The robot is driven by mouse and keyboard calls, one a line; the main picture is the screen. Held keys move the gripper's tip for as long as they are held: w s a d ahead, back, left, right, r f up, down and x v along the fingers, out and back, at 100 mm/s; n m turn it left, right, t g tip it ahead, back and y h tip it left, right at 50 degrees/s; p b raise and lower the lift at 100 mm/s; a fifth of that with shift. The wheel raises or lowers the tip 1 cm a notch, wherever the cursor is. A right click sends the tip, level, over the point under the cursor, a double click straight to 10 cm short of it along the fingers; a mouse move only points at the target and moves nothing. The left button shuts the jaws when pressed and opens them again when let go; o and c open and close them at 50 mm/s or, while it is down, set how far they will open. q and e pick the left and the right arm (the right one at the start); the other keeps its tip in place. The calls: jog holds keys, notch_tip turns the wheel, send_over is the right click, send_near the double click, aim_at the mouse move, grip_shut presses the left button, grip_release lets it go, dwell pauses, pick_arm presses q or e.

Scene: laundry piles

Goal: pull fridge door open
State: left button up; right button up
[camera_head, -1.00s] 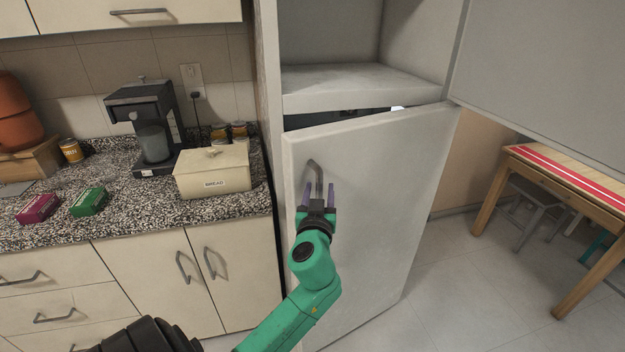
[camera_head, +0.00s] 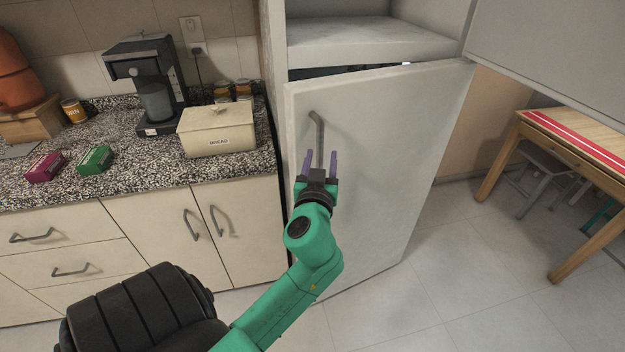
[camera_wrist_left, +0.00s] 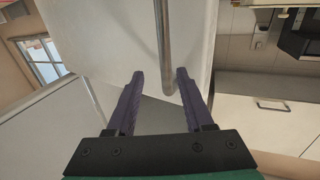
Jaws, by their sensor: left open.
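The fridge door (camera_head: 385,165) is light grey and stands slightly ajar, with a dark gap along its top edge. Its grey bar handle (camera_head: 319,135) runs down near the door's left edge. My left gripper (camera_head: 320,160) is open at the lower part of the handle, its purple fingers pointing up along the door. In the left wrist view, the handle (camera_wrist_left: 163,45) comes down between the line of the two open fingers (camera_wrist_left: 160,78), nearer the right finger. I cannot tell whether a finger touches it. My right gripper is not in view.
The upper door (camera_head: 555,60) stands open at the upper right. The counter (camera_head: 130,185) on the left holds a coffee maker (camera_head: 150,85) and a bread box (camera_head: 217,130). A wooden table (camera_head: 585,150) stands at the right. The floor (camera_head: 440,270) before the fridge is clear.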

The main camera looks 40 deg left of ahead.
pick_arm(q)
jog(key=v, duration=1.1)
jog(key=shift+s, duration=0.45)
